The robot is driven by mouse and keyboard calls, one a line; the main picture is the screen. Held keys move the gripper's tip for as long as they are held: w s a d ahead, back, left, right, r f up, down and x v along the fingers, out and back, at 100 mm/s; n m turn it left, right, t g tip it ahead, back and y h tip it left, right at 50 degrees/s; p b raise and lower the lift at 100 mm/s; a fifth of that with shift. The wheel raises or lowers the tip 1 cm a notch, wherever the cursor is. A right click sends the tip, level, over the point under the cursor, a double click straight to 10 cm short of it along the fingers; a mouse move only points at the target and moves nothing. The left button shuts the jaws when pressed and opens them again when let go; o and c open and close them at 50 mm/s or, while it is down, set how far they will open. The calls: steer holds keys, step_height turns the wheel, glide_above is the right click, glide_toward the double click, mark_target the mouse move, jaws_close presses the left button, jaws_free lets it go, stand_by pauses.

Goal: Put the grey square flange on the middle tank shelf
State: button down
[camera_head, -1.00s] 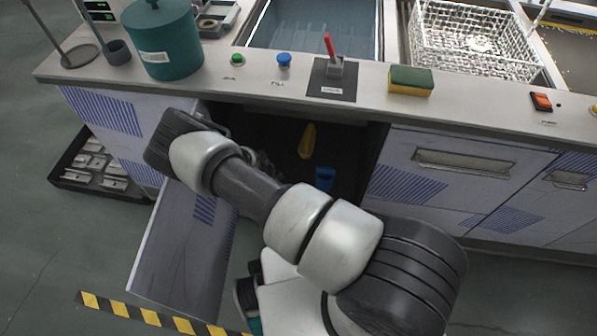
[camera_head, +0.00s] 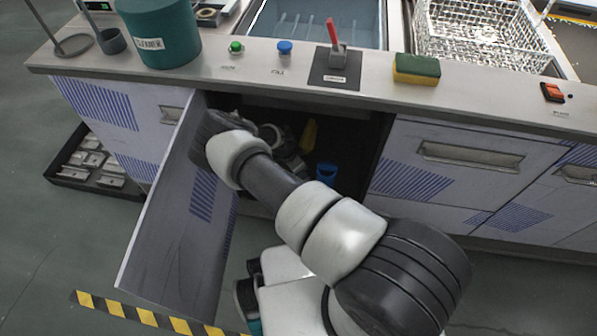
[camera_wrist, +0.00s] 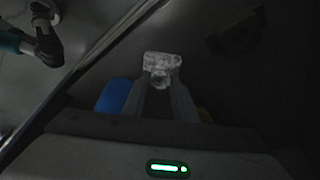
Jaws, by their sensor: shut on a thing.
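My gripper (camera_wrist: 160,92) is shut on a small pale-grey piece with a dark round hole (camera_wrist: 162,64), seen at the fingertips in the wrist view. This looks like the grey flange, but its full outline is not clear. In the head view my arm reaches into the dark open cupboard (camera_head: 345,130) under the counter. The gripper's fingertips and held piece are hard to make out there. The cupboard interior, likely the tank shelf, is very dark. The held piece appears above or in front of a dark surface; contact cannot be told.
A blue cup (camera_head: 326,173) and a yellow object (camera_head: 309,134) are inside the cupboard, right of my wrist. The open door (camera_head: 170,240) stands close on the left. The counter edge (camera_head: 300,93) runs above. A tray of grey parts (camera_head: 66,176) lies on the floor.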

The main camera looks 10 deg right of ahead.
steer(key=shift+r, duration=0.1)
steer(key=c, duration=1.4)
jaws_free()
steer(key=shift+c, duration=0.2)
steer(key=w+p+v, duration=0.1)
steer(key=p+v, duration=0.1)
steer(key=v, duration=0.5)
steer(key=shift+s+r, duration=0.25)
steer(key=shift+s, duration=0.3)
steer(key=shift+a, duration=0.1)
